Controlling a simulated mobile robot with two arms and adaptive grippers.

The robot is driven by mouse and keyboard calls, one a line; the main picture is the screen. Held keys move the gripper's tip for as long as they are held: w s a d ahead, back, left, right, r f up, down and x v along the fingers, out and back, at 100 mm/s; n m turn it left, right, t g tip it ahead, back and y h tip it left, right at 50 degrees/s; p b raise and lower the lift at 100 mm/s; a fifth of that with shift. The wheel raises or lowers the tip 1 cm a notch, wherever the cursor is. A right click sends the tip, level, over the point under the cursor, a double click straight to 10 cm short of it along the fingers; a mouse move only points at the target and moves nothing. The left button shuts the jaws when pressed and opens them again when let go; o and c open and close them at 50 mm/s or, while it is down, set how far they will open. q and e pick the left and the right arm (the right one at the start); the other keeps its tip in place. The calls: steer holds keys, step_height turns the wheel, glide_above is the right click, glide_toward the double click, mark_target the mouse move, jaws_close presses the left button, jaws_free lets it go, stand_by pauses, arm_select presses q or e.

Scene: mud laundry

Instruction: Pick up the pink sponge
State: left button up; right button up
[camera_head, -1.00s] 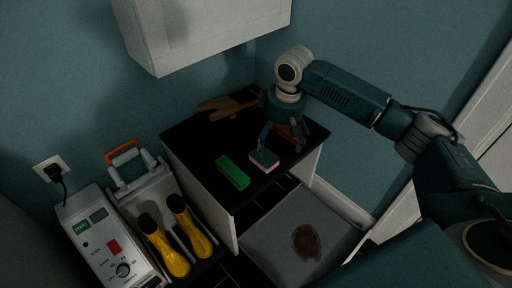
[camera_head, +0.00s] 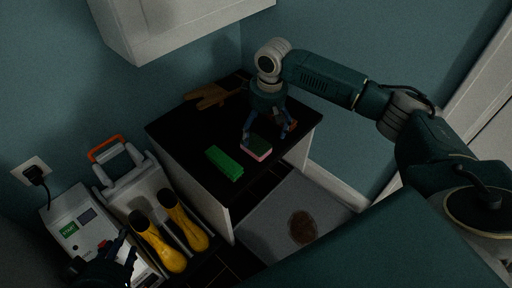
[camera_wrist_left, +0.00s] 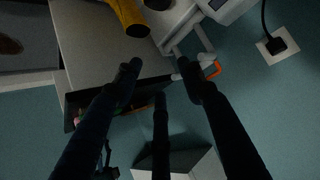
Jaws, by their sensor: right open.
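The pink sponge (camera_head: 257,149), dark green on top with a pink lower side, lies flat on the black tabletop (camera_head: 190,132) near its front edge. My right gripper (camera_head: 267,139) is open just above the sponge, fingers pointing down. One finger is at the sponge's far left corner and another is to its right; I cannot tell whether they touch it. My left gripper (camera_head: 127,244) is low at the left, over the grey machine and away from the sponge. In the left wrist view its fingers (camera_wrist_left: 160,75) are spread with nothing between them.
A bright green block (camera_head: 224,162) lies left of the sponge. A brown glove-like item (camera_head: 212,95) lies at the back. Yellow boots (camera_head: 160,245) and a control box (camera_head: 75,232) stand at left. A white cabinet (camera_head: 170,30) hangs above.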

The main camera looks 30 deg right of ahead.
mark_target(259, 141)
step_height(259, 141, down, 2)
steer(key=shift+w+a+f+b, duration=0.15)
steer(key=shift+f+b, duration=0.05)
steer(key=shift+b, duration=0.45)
steer(key=f, duration=0.1)
steer(key=f+b, duration=0.1)
steer(key=shift+w+f, duration=0.2)
steer(key=shift+f, duration=0.2)
arm_select(q)
steer(key=w+d+r+t+h, duration=0.1)
steer(key=w+r+t, duration=0.2)
steer(key=r, duration=0.3)
steer(key=w+d+r+t+h, duration=0.1)
steer(key=w+d+r+t, duration=0.1)
steer(key=r, duration=0.4)
steer(key=shift+w+d+r+t, duration=0.2)
steer(key=shift+w+r+t, duration=0.15)
steer(key=shift+w+t, duration=0.55)
arm_select(e)
steer(key=shift+c, duration=0.2)
steer(key=c, duration=0.8)
